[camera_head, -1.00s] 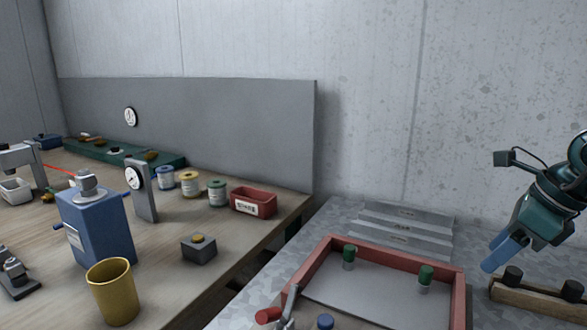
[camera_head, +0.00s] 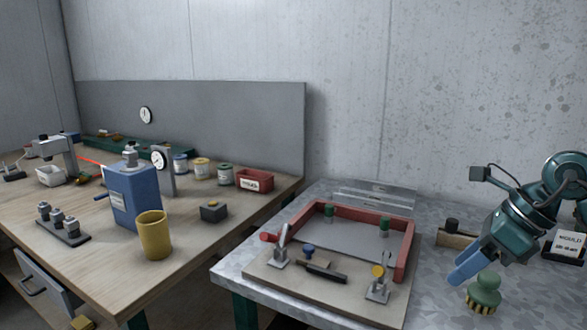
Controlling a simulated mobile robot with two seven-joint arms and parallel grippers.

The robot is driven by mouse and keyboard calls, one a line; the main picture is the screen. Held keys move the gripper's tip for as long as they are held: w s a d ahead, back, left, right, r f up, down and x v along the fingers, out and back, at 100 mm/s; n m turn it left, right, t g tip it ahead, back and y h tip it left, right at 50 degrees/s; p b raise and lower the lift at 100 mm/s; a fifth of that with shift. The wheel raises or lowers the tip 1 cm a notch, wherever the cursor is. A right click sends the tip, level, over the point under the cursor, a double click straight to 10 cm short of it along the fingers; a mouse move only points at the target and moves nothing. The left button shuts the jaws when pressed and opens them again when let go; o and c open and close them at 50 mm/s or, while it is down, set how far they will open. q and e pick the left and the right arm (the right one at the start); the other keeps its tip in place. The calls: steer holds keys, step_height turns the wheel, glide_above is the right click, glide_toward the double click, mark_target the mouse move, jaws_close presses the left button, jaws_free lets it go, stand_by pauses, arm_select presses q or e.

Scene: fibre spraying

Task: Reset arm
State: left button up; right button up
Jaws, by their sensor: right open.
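My right gripper (camera_head: 468,266) hangs at the right of the head view, with blue fingers pointing down and left. It is open, and I see nothing between the fingers. It shows above the metal table (camera_head: 432,290), right of the red-framed mould (camera_head: 407,252). A green knobbed tool (camera_head: 485,289) stands on the table just right of and below the fingertips in the picture. I cannot tell how far apart they are in depth. My left gripper is not in view.
The wooden bench (camera_head: 100,268) at left holds a blue canister (camera_head: 133,196), a yellow cup (camera_head: 154,235), a red bin (camera_head: 254,180) and several jars. A wooden block (camera_head: 455,238) and a labelled stand (camera_head: 567,243) sit near my right arm. A gap separates bench and table.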

steer(key=s+a+f+m+t+y+p, duration=0.1)
steer(key=a+m+t+y, duration=0.1)
steer(key=a+m+y, duration=0.65)
steer(key=a+f+m+t+y+p, duration=0.25)
steer(key=a+y, duration=0.35)
steer(key=a, duration=0.5)
steer(key=d+f+m+t+h+p, duration=0.15)
steer(key=f+m+t+h, duration=0.4)
steer(key=m, duration=0.55)
steer(key=d+f+m+t+h+b, duration=0.15)
steer(key=f+m+t+h, duration=0.35)
steer(key=m, duration=0.5)
arm_select(q)
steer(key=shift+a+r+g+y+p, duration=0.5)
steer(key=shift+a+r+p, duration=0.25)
steer(key=shift+p, duration=0.25)
arm_select(e)
steer(key=s+f+m+g+h, duration=0.6)
steer(key=s+f+m, duration=0.4)
steer(key=s+f, duration=0.3)
step_height(320, 180, down, 2)
steer(key=shift+d+g, duration=0.4)
steer(key=shift+g, duration=0.2)
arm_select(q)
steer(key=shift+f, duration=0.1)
arm_select(e)
steer(key=shift+s, duration=0.1)
